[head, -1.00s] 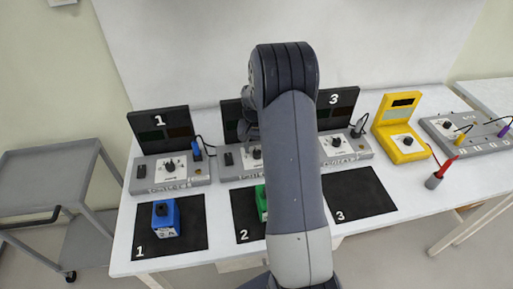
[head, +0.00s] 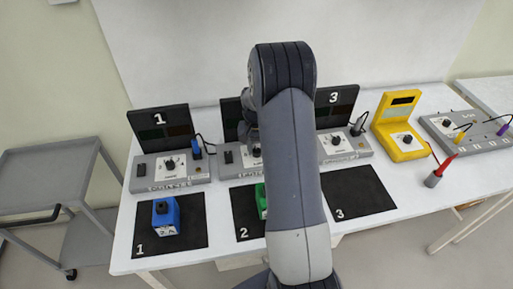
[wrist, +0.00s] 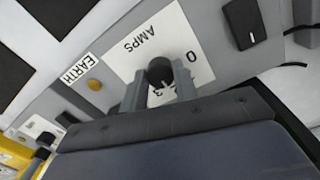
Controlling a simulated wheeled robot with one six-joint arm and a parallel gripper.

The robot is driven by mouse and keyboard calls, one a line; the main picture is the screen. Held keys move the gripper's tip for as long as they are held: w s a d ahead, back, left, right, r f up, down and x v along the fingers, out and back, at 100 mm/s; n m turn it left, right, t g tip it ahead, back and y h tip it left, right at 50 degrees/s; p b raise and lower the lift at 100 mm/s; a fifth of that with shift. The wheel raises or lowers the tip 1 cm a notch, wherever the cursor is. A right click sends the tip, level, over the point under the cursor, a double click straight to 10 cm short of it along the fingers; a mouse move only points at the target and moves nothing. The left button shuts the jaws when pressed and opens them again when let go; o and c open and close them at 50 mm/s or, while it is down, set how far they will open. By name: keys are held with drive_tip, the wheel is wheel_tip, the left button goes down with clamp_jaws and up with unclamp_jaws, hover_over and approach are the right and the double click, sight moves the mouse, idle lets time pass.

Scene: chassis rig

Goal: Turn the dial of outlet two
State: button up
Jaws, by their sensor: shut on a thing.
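Outlet two is the middle grey unit (head: 234,172) on the table in the head view, with its dark back panel partly hidden behind my arm. Its black dial (wrist: 160,70) sits on a white plate marked AMPS in the wrist view. My gripper (wrist: 158,82) has one grey finger on each side of the dial and is shut on it. The dial's pointer and setting are hard to read between the fingers. In the head view my gripper (head: 249,134) is at the dial, mostly hidden by my arm.
Outlet one (head: 172,174) is to the left and outlet three (head: 346,150) to the right. A blue block (head: 166,217) and a green block (head: 261,202) stand on black mats. A yellow meter (head: 400,128) and a red probe (head: 440,170) are further right.

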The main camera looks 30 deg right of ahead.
drive_tip(key=shift+n, duration=0.4)
drive_tip(key=n+b, duration=0.2)
drive_tip(key=shift+f+n, duration=0.1)
drive_tip(key=shift+n, duration=0.3)
drive_tip(key=n+b, duration=0.1)
drive_tip(key=n, duration=0.3)
drive_tip(key=n+b, duration=0.1)
drive_tip(key=n, duration=0.3)
drive_tip(key=shift+d+n, duration=0.1)
drive_tip(key=shift+n, duration=0.3)
drive_tip(key=shift+n+t+b, duration=0.3)
drive_tip(key=shift+n+b, duration=0.15)
drive_tip(key=shift+n, duration=1.15)
drive_tip(key=o, duration=1)
drive_tip(key=shift+c, duration=0.2)
